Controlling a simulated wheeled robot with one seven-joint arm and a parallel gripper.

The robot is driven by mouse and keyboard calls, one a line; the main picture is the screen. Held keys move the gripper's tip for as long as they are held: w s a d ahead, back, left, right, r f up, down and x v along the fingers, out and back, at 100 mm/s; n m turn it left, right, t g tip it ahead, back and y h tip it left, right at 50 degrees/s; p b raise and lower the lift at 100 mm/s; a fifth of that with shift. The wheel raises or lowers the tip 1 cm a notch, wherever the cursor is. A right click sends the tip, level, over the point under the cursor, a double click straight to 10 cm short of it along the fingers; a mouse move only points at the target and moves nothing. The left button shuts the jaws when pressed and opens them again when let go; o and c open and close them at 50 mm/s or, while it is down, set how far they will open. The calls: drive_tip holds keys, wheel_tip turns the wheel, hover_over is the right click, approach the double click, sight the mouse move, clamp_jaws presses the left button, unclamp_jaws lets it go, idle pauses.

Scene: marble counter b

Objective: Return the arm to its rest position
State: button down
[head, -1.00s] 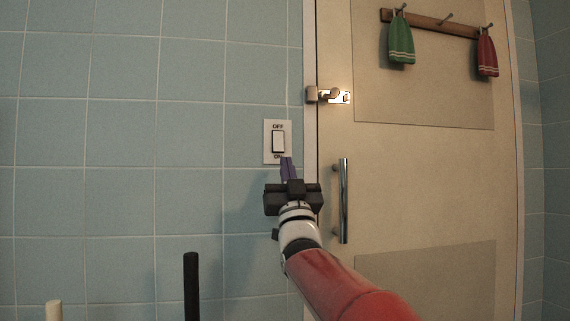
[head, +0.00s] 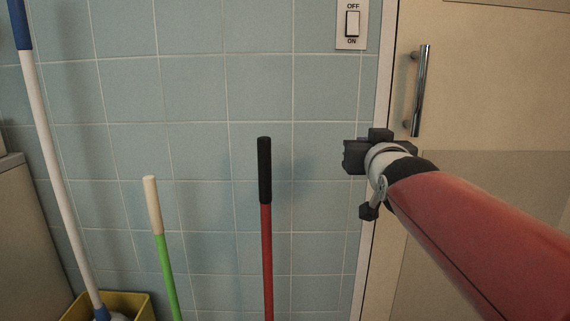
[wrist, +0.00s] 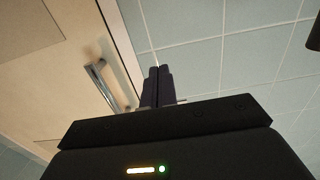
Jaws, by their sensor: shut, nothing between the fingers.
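My arm reaches in from the lower right of the head view. My gripper (wrist: 157,84) shows in the wrist view with its two dark fingers side by side, shut and empty. In the head view the fingers are hidden behind the black gripper body, which stands in front of the door's frame edge, left of and below the door handle. The fingers point toward the tiled wall and touch nothing that I can see. The light switch (head: 352,25) is above the gripper, on the wall, with OFF above and ON below its rocker.
The cream door (head: 480,100) has a metal handle (head: 420,90), also in the wrist view (wrist: 101,84). A black-and-red handle (head: 265,200), a green handle (head: 166,260) and a white-and-blue pole (head: 62,180) stand to the left. A yellow bucket (head: 135,305) is at lower left.

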drive_tip(key=s+f+g+p, duration=0.2)
drive_tip(key=s+f+g, duration=1)
drive_tip(key=s+f, duration=1.2)
drive_tip(key=shift+s+f, duration=0.15)
drive_tip(key=shift+s, duration=0.95)
drive_tip(key=shift+a, duration=0.1)
